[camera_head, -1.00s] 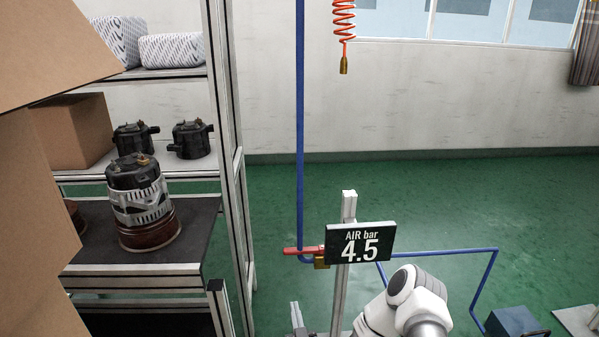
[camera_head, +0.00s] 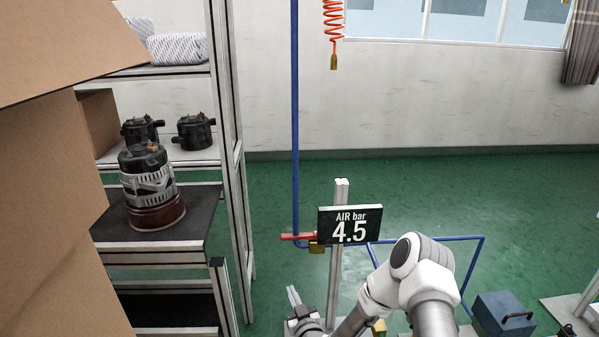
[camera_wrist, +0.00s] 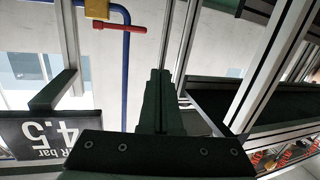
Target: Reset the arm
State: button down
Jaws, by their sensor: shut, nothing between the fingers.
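My gripper (camera_head: 292,291) shows low in the head view, left of the sign post, pointing up with its fingers together. In the wrist view its dark fingers (camera_wrist: 158,76) are shut with nothing between them. My white arm bends behind it at the lower right of the head view. The gripper is apart from the red valve handle (camera_head: 298,236), which lies roughly level on the blue air pipe (camera_head: 295,120). The handle also shows in the wrist view (camera_wrist: 120,28), to the left of the fingers.
A black sign (camera_head: 349,225) reading "AIR bar 4.5" stands on a post close to my arm. A shelf rack (camera_head: 240,200) with alternator parts is at left, behind a large cardboard box (camera_head: 50,220). A blue box (camera_head: 505,314) sits on the floor at right.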

notch_tip(320, 180, up, 13)
jog(key=w+d+n+g, duration=0.2)
jog(key=d+n+g, duration=0.1)
jog(key=g, duration=0.1)
jog(key=s+d+r+m+g+h, duration=0.1)
jog(key=s+d+r+h, duration=0.15)
jog(key=r, duration=0.35)
jog(key=s+d+r+g+h, duration=0.1)
jog(key=s+d+r+g, duration=0.1)
jog(key=s+d+r, duration=0.25)
jog(key=s+d+r+m+g+h, duration=0.15)
jog(key=s+r, duration=0.25)
jog(key=s, duration=0.6)
jog(key=s+d+r+m+g, duration=0.1)
jog(key=s+d+r+m, duration=0.25)
jog(key=s, duration=0.55)
jog(key=s+d+r+m+g, duration=0.1)
jog(key=s+r, duration=0.4)
jog(key=s, duration=0.5)
notch_tip(320, 180, up, 20)
jog(key=p, duration=2)
